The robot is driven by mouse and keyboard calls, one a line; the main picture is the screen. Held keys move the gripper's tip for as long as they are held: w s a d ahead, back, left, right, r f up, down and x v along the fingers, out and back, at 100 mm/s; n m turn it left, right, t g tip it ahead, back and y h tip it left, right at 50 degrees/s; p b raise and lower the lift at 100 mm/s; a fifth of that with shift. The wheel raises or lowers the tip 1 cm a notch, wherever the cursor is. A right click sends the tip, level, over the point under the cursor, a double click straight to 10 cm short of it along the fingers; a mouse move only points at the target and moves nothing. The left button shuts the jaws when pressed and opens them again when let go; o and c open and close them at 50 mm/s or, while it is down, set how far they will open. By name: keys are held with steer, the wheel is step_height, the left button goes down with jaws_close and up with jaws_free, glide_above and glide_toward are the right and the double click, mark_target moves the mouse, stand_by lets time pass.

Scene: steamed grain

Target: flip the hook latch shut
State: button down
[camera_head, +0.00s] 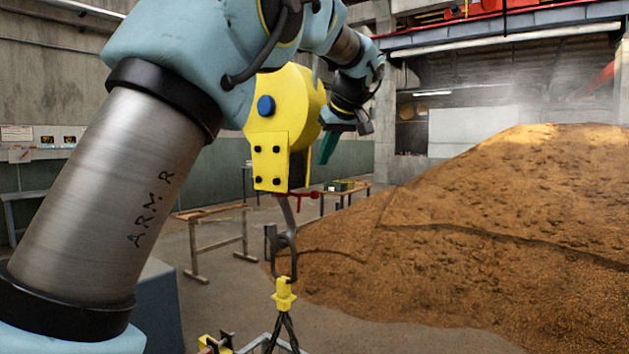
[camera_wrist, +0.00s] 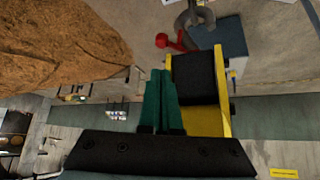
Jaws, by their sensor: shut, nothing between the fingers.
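A grey crane hook (camera_head: 290,212) hangs under a yellow hoist block (camera_head: 270,158). A red latch lever (camera_head: 306,194) sticks out sideways near the top of the hook. In the wrist view the red latch (camera_wrist: 171,42) lies beside the grey hook (camera_wrist: 190,17), beyond the block (camera_wrist: 225,100). My gripper (camera_head: 328,148) is at the right side of the block, above the latch and apart from it. Its green fingers (camera_wrist: 161,76) are shut and empty. Whether the fingers touch the block is unclear. The mouth of the hook is hard to make out.
A yellow sling fitting (camera_head: 284,294) with dark ropes is at the hook's lower end. A large brown grain heap (camera_head: 500,220) fills the right. A wooden trestle (camera_head: 216,240) and a table (camera_head: 346,190) stand behind.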

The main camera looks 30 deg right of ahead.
steer(key=x, duration=1)
steer(key=shift+p, duration=0.35)
